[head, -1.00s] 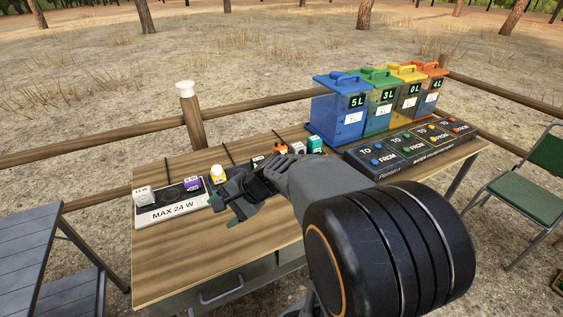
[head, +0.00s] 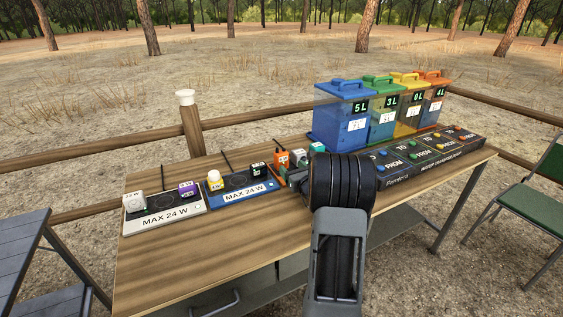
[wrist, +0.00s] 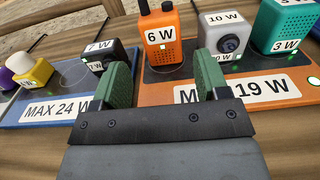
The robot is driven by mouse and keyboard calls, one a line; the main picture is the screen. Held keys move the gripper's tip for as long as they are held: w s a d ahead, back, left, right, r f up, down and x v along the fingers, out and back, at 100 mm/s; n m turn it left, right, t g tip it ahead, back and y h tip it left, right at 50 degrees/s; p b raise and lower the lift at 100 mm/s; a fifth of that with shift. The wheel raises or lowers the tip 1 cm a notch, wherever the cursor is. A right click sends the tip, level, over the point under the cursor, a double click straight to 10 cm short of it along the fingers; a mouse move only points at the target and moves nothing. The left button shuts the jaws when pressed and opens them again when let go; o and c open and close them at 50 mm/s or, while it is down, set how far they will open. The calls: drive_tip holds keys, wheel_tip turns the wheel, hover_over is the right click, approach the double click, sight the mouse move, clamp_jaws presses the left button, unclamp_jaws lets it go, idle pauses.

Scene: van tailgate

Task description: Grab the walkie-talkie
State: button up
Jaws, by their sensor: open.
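The walkie-talkie (wrist: 166,52) is orange with a dark antenna and a "6 W" label. It stands upright on an orange board marked 19 W (wrist: 285,88), and it also shows in the head view (head: 281,159). My gripper (wrist: 162,75) is open and empty. Its two green-padded fingers point toward the walkie-talkie, which appears between them and a little beyond the tips. In the head view my arm hides most of the orange board and much of the gripper.
A grey "10 W" device (wrist: 222,40) and a teal "3 W" speaker (wrist: 285,28) stand right of the walkie-talkie. A black "7 W" item (wrist: 105,58) stands on the blue board (wrist: 65,112) to the left. Coloured tanks (head: 340,122) stand at the table's back right; the table front left is clear.

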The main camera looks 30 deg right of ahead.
sight(283, 159)
drive_tip(key=shift+w+d+f, duration=0.1)
drive_tip(key=shift+w+d, duration=0.1)
drive_tip(key=shift+w, duration=1.35)
drive_tip(key=shift+w+d+r, duration=0.1)
drive_tip(key=shift+w+d, duration=0.15)
drive_tip(key=shift+w, duration=1.3)
drive_tip(key=shift+w+d+f, duration=0.1)
drive_tip(key=shift+w+d, duration=0.1)
drive_tip(key=shift+w, duration=1.35)
drive_tip(key=c, duration=0.8)
